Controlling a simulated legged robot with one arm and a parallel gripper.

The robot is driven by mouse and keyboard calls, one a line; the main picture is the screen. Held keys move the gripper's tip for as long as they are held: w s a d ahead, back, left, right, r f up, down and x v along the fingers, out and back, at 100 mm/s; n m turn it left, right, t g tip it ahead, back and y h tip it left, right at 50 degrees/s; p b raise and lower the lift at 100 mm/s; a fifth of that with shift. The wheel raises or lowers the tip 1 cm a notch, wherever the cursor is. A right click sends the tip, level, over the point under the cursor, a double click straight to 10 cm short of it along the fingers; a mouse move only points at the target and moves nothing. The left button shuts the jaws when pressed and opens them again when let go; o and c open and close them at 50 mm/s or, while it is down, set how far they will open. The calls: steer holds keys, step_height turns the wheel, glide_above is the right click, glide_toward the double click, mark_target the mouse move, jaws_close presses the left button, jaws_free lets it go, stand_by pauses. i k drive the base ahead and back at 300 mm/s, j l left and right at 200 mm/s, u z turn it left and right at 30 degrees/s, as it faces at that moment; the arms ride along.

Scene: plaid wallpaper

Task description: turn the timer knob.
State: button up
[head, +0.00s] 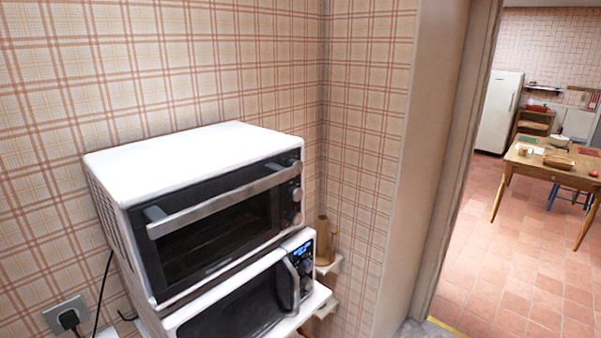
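A white toaster oven (195,156) with a black front sits on top of a white microwave (240,300). The oven's door is shut, with a silver bar handle (222,200) across its top. A column of small round silver knobs (297,194) runs down the right side of the oven's front; which one is the timer cannot be told. My gripper is not in view.
A plaid wall stands behind and to the right of the oven. A small shelf with a brown wooden object (324,241) is right of the microwave. A wall socket (66,316) with a plug is lower left. A doorway on the right opens to a tiled room with a table (520,157) and a fridge (499,112).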

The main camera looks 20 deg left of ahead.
mark_target(295, 218)
steer(key=u, duration=1.65)
